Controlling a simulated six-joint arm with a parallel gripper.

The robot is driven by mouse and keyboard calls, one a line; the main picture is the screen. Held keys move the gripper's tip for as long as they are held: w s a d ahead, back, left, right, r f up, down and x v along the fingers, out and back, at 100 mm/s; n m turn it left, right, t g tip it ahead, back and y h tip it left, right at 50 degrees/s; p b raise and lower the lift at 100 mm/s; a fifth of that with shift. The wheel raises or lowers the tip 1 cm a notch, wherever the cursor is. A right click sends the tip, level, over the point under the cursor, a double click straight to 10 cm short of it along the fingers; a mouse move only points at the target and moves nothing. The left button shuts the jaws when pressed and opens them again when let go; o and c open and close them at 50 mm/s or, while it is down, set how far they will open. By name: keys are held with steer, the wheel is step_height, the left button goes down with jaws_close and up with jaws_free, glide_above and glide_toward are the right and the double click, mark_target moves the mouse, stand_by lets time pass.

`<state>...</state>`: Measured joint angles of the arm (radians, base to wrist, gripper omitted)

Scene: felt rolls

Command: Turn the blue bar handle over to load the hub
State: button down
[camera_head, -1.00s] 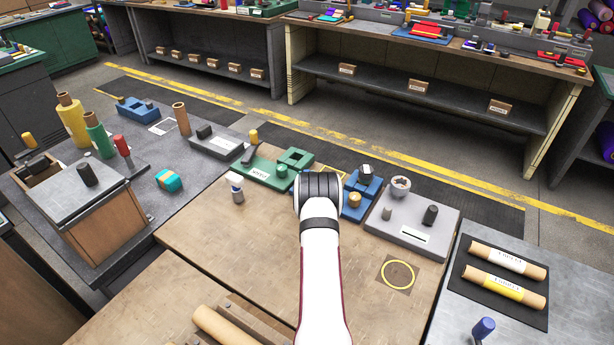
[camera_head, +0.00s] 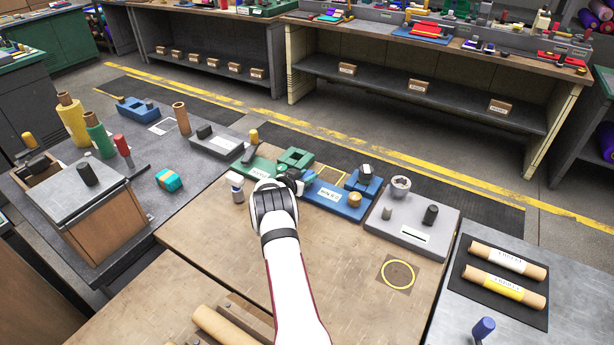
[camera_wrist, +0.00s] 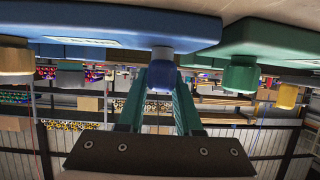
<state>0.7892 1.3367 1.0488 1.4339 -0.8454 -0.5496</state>
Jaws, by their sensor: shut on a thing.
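My gripper (camera_head: 293,182) is at the left end of the blue base (camera_head: 335,199), low over the bench, in the head view. In the wrist view, which looks upside down, the gripper's two teal fingers (camera_wrist: 160,88) are shut on the blue bar handle (camera_wrist: 160,74), whose end shows between them. My gripper and wrist hide the handle in the head view. At the right of the blue base are a raised blue block with a dark and white-topped hub (camera_head: 366,171) and a brass-coloured knob (camera_head: 354,200).
A grey plate (camera_head: 415,237) with posts is at the right. A yellow ring (camera_head: 398,274) marks the bare bench front.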

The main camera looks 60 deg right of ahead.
steer(key=shift+d+r, duration=0.1)
stand_by(0.3)
steer(key=c, duration=0.6)
jaws_free()
steer(key=v, duration=1.5)
steer(key=shift+a, duration=0.45)
